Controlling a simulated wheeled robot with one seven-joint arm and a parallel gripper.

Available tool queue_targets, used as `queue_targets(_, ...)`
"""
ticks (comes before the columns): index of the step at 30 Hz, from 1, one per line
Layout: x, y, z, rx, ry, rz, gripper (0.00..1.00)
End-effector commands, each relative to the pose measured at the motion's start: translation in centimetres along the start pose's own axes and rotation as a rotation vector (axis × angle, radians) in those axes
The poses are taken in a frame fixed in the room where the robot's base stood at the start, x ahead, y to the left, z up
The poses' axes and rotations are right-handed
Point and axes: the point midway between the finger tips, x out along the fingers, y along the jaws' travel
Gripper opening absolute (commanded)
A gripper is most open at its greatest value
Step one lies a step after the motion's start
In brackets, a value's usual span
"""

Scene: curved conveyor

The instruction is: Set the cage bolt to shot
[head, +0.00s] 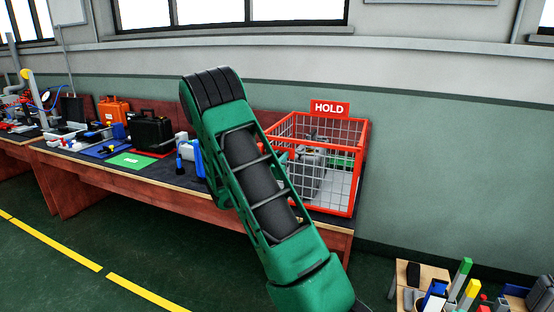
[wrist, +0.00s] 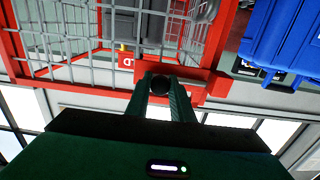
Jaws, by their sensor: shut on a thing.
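The red-framed wire cage (head: 361,160) stands at the right end of the long bench, with a red HOLD sign (head: 329,108) on its top edge. In the wrist view the cage's red frame (wrist: 75,45) and grey mesh fill the upper left. My gripper (wrist: 161,90) is shut on the dark round knob of the cage bolt (wrist: 161,84), in front of a red bracket on the frame. Whether the bolt is shot or drawn cannot be told. In the head view my green arm hides the gripper and the bolt.
A blue case (wrist: 282,45) stands close beside the cage in the wrist view. A black case (head: 151,132), an orange case (head: 113,109) and small tools line the bench to the left. A small table (head: 425,275) with coloured items stands at the lower right. Grey things sit inside the cage.

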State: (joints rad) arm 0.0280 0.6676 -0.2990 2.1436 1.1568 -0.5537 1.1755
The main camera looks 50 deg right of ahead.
Motion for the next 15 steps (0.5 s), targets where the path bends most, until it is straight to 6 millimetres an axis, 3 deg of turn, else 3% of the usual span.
queue_targets(8, 0.0, -3.6, 0.0, 0.001, 0.002, -0.002, 0.00)
queue_targets(15, -0.1, -4.0, 0.0, 0.001, 0.000, -0.004, 0.00)
